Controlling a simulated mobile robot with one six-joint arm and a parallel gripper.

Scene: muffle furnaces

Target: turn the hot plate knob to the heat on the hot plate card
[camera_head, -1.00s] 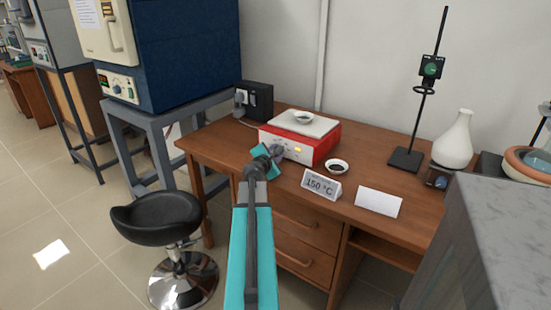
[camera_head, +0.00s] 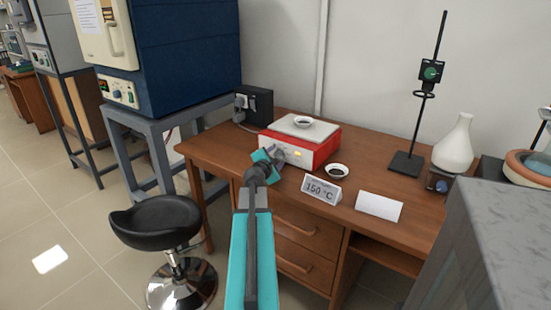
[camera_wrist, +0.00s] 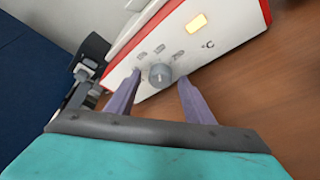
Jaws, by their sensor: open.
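The red and white hot plate (camera_head: 322,150) stands on the wooden desk, with a small dish (camera_head: 303,122) on its top. In the wrist view its white front panel (camera_wrist: 225,35) shows a lit orange display, a "°C" mark and several small labels around the grey round knob (camera_wrist: 160,75). The labels are too small to read. My gripper (camera_wrist: 157,85) is open, with one finger to each side of the knob, and I cannot tell if they touch it. In the head view my gripper (camera_head: 275,155) hides the knob. The hot plate card (camera_head: 321,189) reads 150 °C.
A second dish (camera_head: 337,171) with dark contents sits between the hot plate and the card. A blank white card (camera_head: 379,206), a stand (camera_head: 407,163) and a white flask (camera_head: 454,146) are to the right. A black socket box (camera_head: 254,105) is behind left; a stool (camera_head: 157,222) stands in front.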

